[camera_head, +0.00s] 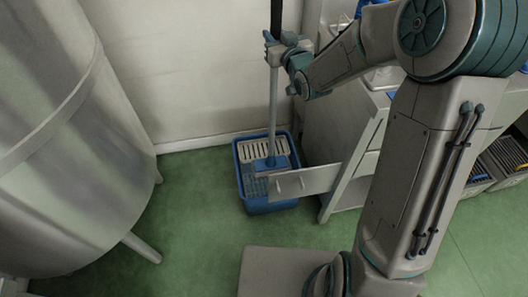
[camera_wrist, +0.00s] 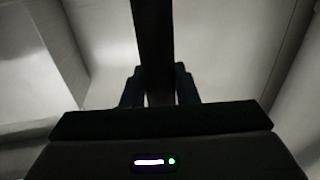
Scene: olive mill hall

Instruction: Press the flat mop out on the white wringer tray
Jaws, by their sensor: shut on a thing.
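My gripper (camera_head: 274,49) is shut on the upright mop handle (camera_head: 273,95), which has a dark upper grip and a pale grey lower shaft. In the wrist view the dark handle (camera_wrist: 153,45) stands between the two fingers of my gripper (camera_wrist: 158,88). The blue flat mop head (camera_head: 270,163) is at the lower end of the shaft, over the blue bucket (camera_head: 247,208). The pale slotted wringer tray (camera_head: 250,151) sits in the bucket's top, at its far part. The mop head is at the tray's near edge; I cannot tell whether it presses on it.
A large metal tank (camera_head: 70,150) stands on the left. A grey cabinet (camera_head: 330,130) is at the right, and a pale panel (camera_head: 305,181) juts in front of the bucket's right side. A wall (camera_head: 190,70) is behind. Green floor (camera_head: 195,210) is clear between tank and bucket.

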